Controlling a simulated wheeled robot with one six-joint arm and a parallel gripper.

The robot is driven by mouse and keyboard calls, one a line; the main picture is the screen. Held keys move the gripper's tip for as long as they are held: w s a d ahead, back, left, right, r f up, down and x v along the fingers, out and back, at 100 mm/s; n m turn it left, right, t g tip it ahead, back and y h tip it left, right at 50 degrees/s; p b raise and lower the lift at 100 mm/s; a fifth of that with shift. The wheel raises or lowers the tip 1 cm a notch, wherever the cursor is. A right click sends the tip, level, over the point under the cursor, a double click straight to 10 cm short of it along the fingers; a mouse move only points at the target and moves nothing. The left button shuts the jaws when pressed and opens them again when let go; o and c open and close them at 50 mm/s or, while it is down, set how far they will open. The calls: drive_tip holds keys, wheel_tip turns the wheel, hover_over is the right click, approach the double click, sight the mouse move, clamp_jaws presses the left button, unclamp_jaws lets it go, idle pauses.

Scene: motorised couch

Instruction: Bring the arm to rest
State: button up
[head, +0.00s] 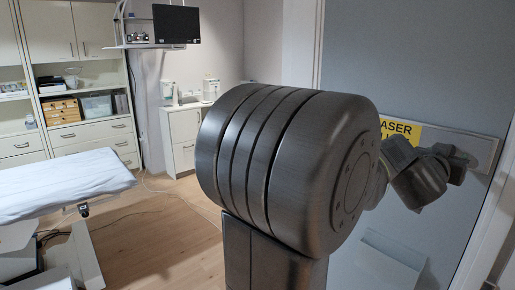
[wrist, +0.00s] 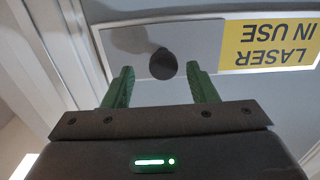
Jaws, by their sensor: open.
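My gripper (wrist: 160,67) shows in the wrist view with its two green fingers apart and nothing held between them. Beyond the fingers, a dark round knob-like thing (wrist: 163,64) sits on a pale plate; I cannot tell how far it is from the fingertips. In the head view my arm reaches out at the right, in front of the grey panel (head: 440,70) with the yellow laser sign (head: 402,134). A large grey cylinder of my own body hides much of the middle, and the fingers are not clear there.
The white-covered couch (head: 62,184) is at the left. Shelves (head: 82,74) and a white cabinet (head: 183,135) stand at the back. A monitor (head: 176,24) hangs above. Wooden floor (head: 158,225) is open between couch and my body, with a thin cable on it.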

drive_tip(key=x, duration=0.4)
drive_tip(key=shift+w+a+r+p, duration=0.15)
drive_tip(key=shift+w+a+p, duration=0.15)
drive_tip(key=shift+w+p, duration=0.2)
drive_tip(key=shift+w+a, duration=0.1)
drive_tip(key=shift+a, duration=0.35)
